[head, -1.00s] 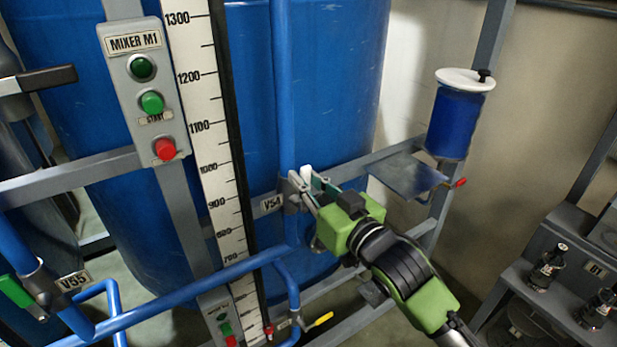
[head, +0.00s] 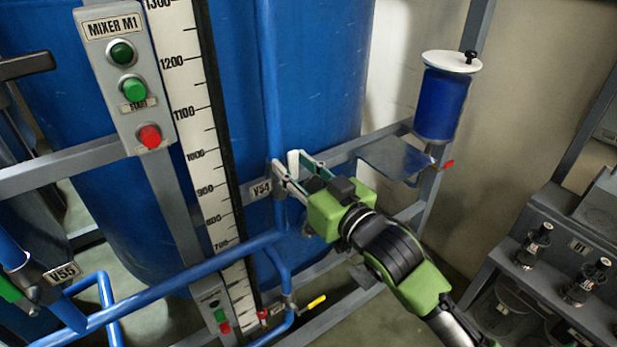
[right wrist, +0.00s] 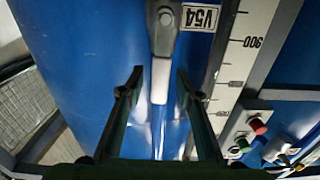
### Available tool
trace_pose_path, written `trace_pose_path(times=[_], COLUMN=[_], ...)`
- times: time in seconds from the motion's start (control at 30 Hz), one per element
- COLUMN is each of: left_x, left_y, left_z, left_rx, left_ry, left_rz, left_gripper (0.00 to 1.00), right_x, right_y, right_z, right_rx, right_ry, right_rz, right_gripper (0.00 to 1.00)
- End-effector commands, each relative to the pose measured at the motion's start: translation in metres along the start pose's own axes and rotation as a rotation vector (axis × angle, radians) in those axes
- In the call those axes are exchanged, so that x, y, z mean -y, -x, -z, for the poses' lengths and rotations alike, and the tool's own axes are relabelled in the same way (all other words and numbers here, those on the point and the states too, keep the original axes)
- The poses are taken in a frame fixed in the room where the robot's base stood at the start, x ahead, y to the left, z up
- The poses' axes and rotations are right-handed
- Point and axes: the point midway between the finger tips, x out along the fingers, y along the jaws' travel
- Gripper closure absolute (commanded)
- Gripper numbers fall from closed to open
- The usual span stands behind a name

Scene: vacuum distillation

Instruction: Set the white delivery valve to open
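The white delivery valve, labelled V54, sits on the blue vertical pipe beside the level scale. Its white handle (head: 293,160) shows partly in the head view, with my right gripper's fingers in front of its lower part. In the right wrist view the white handle (right wrist: 160,82) hangs from the grey valve body (right wrist: 164,28) and lies between the two fingers. My right gripper (head: 289,175) is open, with a gap on each side of the handle in the right wrist view (right wrist: 160,78). My left gripper is not in view.
The mixer M1 panel (head: 104,50) and scale (head: 182,100) stand left of the valve. A grey plate (head: 398,158) and blue container (head: 440,105) are to the right. A yellow-handled valve (head: 316,302) is below, and valve label V55 (head: 60,272) is at lower left.

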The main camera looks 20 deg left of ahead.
Motion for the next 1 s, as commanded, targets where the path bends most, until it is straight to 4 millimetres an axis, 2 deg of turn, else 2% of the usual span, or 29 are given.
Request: trace_pose_path(times=[0.4, 0.5, 0.7, 1.0], left_x=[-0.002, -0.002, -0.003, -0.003], left_y=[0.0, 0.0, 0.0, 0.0], left_z=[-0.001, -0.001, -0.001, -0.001], left_rx=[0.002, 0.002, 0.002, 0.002], left_ry=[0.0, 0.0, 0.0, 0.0], left_rz=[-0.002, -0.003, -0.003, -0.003], left_gripper=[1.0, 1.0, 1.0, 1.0], right_x=[0.0, -0.001, 0.0, 0.0], right_y=[0.083, 0.098, 0.112, 0.113], right_z=[-0.002, -0.002, -0.001, -0.001], right_rx=[0.005, 0.004, 0.003, 0.002], right_ry=[0.0, 0.0, -0.001, -0.001], right_rz=[-0.001, -0.002, 0.0, 0.0], right_gripper=[0.68, 0.68, 0.68, 0.68])
